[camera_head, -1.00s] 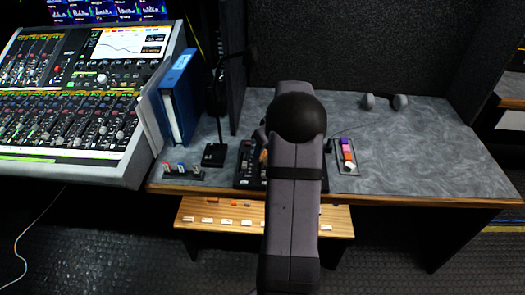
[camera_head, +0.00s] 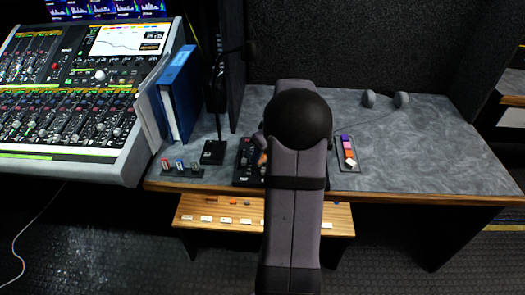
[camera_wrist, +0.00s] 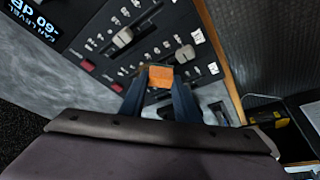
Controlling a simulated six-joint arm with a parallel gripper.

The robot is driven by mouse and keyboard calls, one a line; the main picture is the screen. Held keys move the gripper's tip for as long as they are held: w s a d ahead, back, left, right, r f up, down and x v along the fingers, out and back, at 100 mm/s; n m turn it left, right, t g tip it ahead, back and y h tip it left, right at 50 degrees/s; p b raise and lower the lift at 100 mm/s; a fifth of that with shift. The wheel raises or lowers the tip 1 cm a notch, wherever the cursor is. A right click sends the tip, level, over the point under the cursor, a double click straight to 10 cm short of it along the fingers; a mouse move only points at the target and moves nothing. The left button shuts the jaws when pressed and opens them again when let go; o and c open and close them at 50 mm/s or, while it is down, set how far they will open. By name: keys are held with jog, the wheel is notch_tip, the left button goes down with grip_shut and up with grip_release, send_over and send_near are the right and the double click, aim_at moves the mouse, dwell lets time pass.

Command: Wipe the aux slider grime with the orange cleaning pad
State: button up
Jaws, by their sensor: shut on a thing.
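In the wrist view, my gripper (camera_wrist: 160,84) is shut on the orange cleaning pad (camera_wrist: 161,75). The pad is between the two blue-grey fingertips, over the black control panel (camera_wrist: 105,45). I cannot tell whether the pad touches the panel. The panel carries sliders with pale caps, red and white buttons and small labels. I cannot make out the grime or which slider is aux. In the head view, the panel (camera_head: 246,162) is mostly hidden behind my arm, and my gripper is hidden too.
A tray (camera_head: 339,167) with coloured blocks lies right of the panel. Left are a microphone stand base (camera_head: 214,152), a small connector strip (camera_head: 183,172), blue binders (camera_head: 178,95) and the mixing console (camera_head: 70,110). A wooden shelf (camera_head: 240,227) sits below the desk's front edge.

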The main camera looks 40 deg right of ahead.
jog(key=shift+s+a+r+p, duration=0.1)
jog(key=shift+r+p, duration=1.35)
jog(key=shift+r, duration=0.6)
jog(key=shift+s+a+r+p, duration=0.1)
jog(key=shift+r+p, duration=1.3)
jog(key=shift+r, duration=0.6)
jog(key=s+a+f, duration=0.1)
jog(key=a, duration=2.9)
notch_tip(320, 180, up, 9)
jog(key=w+p, duration=0.1)
jog(key=p, duration=1.1)
jog(key=shift+w+a+f+p, duration=0.2)
jog(key=shift+p, duration=0.15)
